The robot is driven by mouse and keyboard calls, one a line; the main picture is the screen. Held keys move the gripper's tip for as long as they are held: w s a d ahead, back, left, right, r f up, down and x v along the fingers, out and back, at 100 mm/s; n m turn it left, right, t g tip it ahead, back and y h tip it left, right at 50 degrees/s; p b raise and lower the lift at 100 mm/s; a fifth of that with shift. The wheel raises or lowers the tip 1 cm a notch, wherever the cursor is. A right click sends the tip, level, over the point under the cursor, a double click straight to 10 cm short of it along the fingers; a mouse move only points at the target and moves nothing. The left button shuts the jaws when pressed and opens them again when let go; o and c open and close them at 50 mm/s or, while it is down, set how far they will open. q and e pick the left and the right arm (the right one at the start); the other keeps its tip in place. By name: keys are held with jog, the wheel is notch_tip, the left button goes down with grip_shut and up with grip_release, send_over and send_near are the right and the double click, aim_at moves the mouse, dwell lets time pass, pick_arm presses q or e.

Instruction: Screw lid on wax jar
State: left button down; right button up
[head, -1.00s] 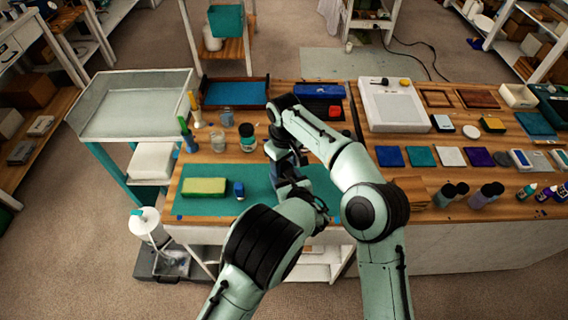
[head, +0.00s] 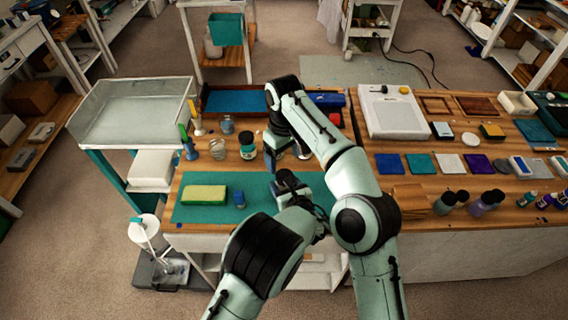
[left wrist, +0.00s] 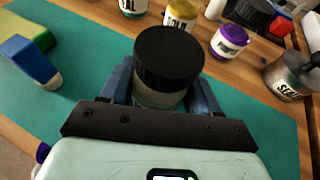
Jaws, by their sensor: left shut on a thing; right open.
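The wax jar (left wrist: 160,97) is upright between the blue fingers of my left gripper (left wrist: 162,90) in the left wrist view. A wide black lid (left wrist: 168,55) sits on top of the jar and looks level; how tightly it is threaded cannot be seen. In the head view my left gripper (head: 288,178) is low over the teal mat, and the jar is hard to make out there. My right gripper (head: 277,150) is open, beyond and above the left one, partly hidden by its own arm. It is apart from the lid.
The mat's left front is clear.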

dwell(0.3)
pick_arm(q)
jog(key=shift+c, duration=0.8)
grip_release()
jog(key=v, duration=1.1)
jog(key=shift+s+d+r, duration=0.2)
jog(key=shift+s, duration=0.2)
